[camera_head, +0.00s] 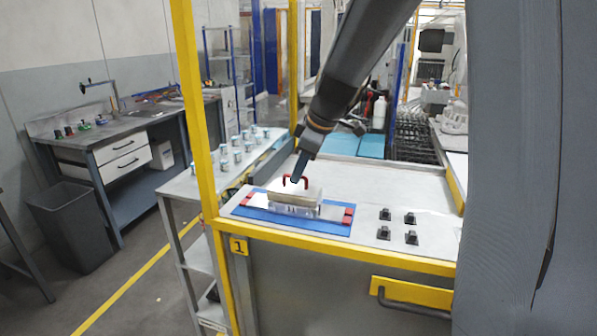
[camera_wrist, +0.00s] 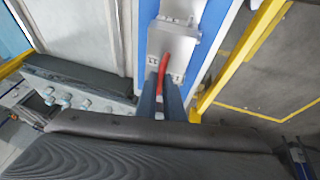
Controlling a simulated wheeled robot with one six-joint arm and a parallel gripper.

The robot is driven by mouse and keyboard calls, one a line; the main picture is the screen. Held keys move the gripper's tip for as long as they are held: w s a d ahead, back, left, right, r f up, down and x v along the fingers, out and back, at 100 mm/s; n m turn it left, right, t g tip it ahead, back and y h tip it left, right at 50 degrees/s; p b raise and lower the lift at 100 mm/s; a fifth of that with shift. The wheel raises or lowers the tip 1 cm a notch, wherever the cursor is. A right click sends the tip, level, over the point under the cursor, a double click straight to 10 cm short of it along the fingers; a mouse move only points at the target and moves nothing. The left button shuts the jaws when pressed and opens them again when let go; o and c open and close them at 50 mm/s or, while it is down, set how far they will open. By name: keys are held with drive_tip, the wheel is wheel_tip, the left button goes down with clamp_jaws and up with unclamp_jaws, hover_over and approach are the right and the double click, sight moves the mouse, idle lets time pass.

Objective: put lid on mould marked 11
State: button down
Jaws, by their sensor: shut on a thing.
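My gripper (camera_head: 297,178) comes down from above and is shut on the red handle (camera_head: 285,182) of a pale metal lid (camera_head: 297,193). The lid lies over a silvery mould (camera_head: 290,209); I cannot tell whether it rests fully on it or hangs just above. The mould is on a blue mat (camera_head: 243,211) with red blocks at its ends. In the wrist view, the two fingers (camera_wrist: 168,95) close around the red handle, with the metal lid (camera_wrist: 177,42) under it. The number 11 is not readable on the mould.
A yellow plate marked 1 (camera_head: 239,246) is on the bench's front corner. Several small black pieces (camera_head: 397,226) stand right of the mat. Several cups (camera_head: 237,150) stand on the side table at left. The pale bench top behind the mat is clear.

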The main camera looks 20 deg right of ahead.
drive_tip(key=shift+f, duration=0.1)
drive_tip(key=c, duration=1.8)
unclamp_jaws()
drive_tip(key=b+v, duration=0.2)
drive_tip(key=v, duration=0.5)
drive_tip(key=shift+s+r, duration=0.15)
drive_tip(key=shift+r, duration=0.2)
drive_tip(key=shift+d, duration=0.15)
